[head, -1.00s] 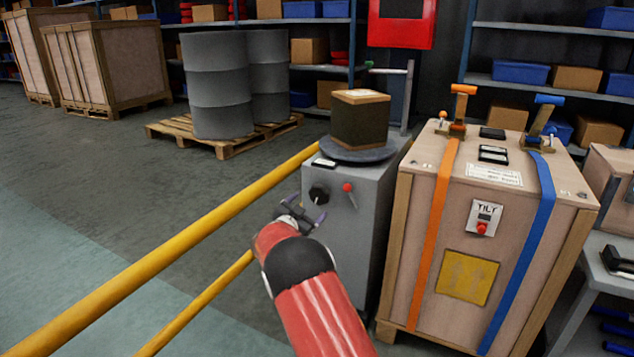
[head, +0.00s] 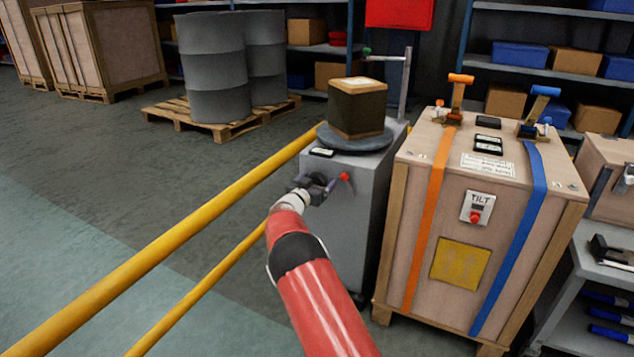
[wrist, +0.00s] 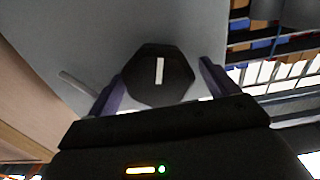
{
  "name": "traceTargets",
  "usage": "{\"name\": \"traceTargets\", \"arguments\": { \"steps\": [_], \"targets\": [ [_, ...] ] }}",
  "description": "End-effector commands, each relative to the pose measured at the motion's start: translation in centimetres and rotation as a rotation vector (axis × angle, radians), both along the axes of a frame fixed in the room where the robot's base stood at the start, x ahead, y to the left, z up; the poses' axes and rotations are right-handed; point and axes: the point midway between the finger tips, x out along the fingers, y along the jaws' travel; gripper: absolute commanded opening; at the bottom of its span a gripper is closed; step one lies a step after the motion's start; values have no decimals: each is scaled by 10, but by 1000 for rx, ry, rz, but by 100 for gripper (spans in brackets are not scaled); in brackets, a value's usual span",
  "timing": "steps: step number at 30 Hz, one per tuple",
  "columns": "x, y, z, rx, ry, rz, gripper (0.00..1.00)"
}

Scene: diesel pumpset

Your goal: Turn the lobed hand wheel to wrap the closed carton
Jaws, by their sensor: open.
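The lobed hand wheel (wrist: 159,74) is black with a white bar mark on its face. It sits on the front of a grey machine cabinet. In the wrist view it lies between the two spread fingers of my gripper (wrist: 160,88), with a gap to the right finger; contact on the left is unclear. In the head view my gripper (head: 312,188) is at the cabinet front and covers most of the wheel. The carton (head: 357,110), dark-sided with a tan top, stands on the round grey turntable (head: 340,142) on the cabinet.
A red-knobbed lever (head: 344,177) is just right of my gripper. A strapped wooden crate (head: 410,200) stands close on the right. Yellow rails (head: 200,215) run along the left. Drums (head: 213,70) on a pallet stand behind; open floor lies left.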

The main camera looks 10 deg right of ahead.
Motion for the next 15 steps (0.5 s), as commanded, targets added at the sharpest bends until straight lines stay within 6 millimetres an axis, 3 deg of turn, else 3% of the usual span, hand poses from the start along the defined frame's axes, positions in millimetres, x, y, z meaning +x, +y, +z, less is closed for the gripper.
{"name": "traceTargets", "arguments": {
  "steps": [5, 15],
  "targets": [
    [0, 0, 0, 1, -1, 0, 86],
    [0, 0, 0, 1, -1, -1, 43]
  ]
}}
